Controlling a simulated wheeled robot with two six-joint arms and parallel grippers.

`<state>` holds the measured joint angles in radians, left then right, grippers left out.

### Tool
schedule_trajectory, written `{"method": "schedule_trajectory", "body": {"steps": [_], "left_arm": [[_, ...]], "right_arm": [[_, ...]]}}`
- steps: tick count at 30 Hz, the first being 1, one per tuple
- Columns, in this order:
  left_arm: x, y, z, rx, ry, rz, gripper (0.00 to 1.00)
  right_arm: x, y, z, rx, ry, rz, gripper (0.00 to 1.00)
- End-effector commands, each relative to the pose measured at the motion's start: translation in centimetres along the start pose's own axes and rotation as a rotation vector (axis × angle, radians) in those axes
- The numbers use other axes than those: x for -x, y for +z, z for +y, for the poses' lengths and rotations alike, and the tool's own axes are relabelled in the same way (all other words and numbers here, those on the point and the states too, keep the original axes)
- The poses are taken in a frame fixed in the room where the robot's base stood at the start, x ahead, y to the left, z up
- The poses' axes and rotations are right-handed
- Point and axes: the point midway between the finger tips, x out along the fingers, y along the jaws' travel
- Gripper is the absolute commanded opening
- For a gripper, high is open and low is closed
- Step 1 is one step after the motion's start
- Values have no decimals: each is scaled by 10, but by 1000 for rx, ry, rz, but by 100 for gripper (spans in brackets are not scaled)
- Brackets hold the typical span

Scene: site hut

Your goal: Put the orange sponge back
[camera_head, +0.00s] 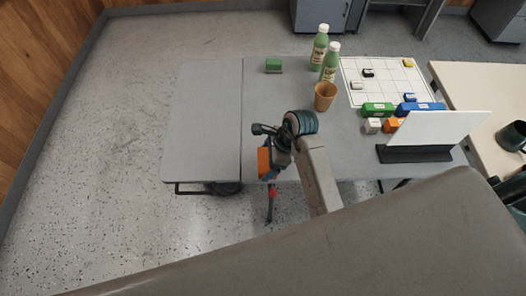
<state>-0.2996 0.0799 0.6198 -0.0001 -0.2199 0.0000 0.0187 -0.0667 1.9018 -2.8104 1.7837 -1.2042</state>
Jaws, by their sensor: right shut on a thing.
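The orange sponge (264,162) shows at the front edge of the grey table (205,125). My right gripper (273,152) is shut on it, and the gripper and wrist hide part of it. I cannot tell how far it is from the table top. A green sponge-like block (273,66) lies at the back of the table. My left gripper is not in view.
Two green bottles (319,47) and a tan cup (325,96) stand mid-table. A white grid board (385,75) with small blocks, several coloured boxes (378,109) and a white panel on a dark base (415,154) are on the right. The table's left half is clear.

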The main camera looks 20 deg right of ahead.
Motion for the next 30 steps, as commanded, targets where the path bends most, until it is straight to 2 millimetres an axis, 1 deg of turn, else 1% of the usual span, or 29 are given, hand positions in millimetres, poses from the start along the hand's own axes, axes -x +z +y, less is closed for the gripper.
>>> {"method": "schedule_trajectory", "body": {"steps": [1,3,7,10,15,18,27,28,30], "left_arm": [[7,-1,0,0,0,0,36],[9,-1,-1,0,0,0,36],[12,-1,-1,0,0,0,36],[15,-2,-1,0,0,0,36],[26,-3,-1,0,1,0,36],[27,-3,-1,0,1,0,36],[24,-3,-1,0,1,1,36],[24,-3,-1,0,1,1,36],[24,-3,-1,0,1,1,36]], "right_arm": [[1,5,-12,0,1,1,64],[-3,7,-24,0,1,0,64],[-7,10,-36,-1,1,0,64],[-12,8,-37,-2,3,1,64],[-33,-1,-36,-3,4,1,64],[-40,-4,-36,-1,2,1,64],[-43,-6,-36,-1,1,0,64],[-43,-6,-36,-1,0,0,88],[-43,-5,-36,-1,0,0,100]]}}
